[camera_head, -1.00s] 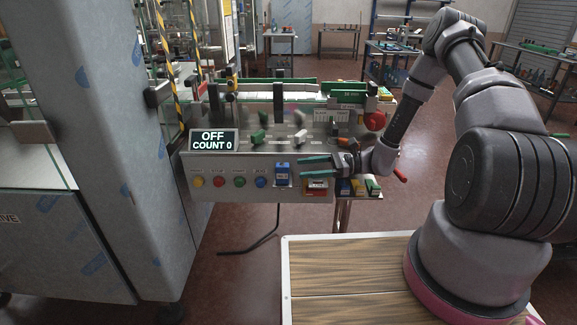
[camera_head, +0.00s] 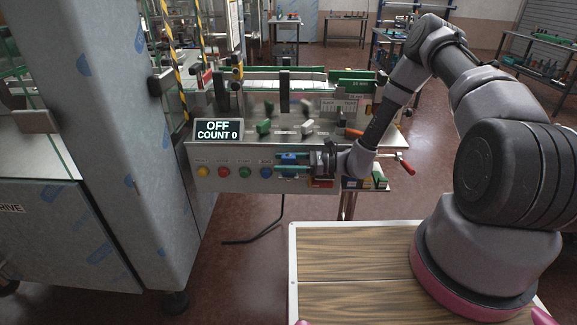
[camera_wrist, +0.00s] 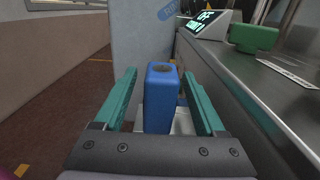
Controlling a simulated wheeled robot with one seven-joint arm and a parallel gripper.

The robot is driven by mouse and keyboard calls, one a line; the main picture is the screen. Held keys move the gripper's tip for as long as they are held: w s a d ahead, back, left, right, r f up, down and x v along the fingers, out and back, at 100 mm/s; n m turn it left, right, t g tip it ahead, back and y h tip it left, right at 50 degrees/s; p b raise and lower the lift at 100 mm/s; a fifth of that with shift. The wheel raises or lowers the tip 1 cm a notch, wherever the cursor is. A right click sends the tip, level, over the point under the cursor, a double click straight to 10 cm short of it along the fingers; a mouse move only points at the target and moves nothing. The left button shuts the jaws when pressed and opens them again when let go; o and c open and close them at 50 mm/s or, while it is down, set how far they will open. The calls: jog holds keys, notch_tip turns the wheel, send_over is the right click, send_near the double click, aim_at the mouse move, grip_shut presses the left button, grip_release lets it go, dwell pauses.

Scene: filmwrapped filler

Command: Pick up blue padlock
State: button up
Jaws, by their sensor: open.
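The blue padlock (camera_wrist: 161,100) is a blue block with a dark round spot on its top face. In the wrist view it stands upright between the two green fingers of my gripper (camera_wrist: 160,78), with the fingers spread on either side. In the head view the padlock (camera_head: 288,157) is at the front face of the machine panel, partly hidden by the fingers. My gripper (camera_head: 291,163) is open and reaches in from the right at the padlock's height. Whether either finger touches the padlock, I cannot tell.
A display (camera_head: 218,131) reading OFF, COUNT 0 stands on the steel panel. Coloured buttons (camera_head: 223,172) line the front left of the padlock. A green block (camera_wrist: 254,37) sits on the panel top. A red-handled lever (camera_head: 405,165) sticks out at the right.

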jog(key=shift+w+a, duration=0.1)
jog(key=shift+a, duration=0.7)
grip_shut()
jog(key=shift+r, duration=0.1)
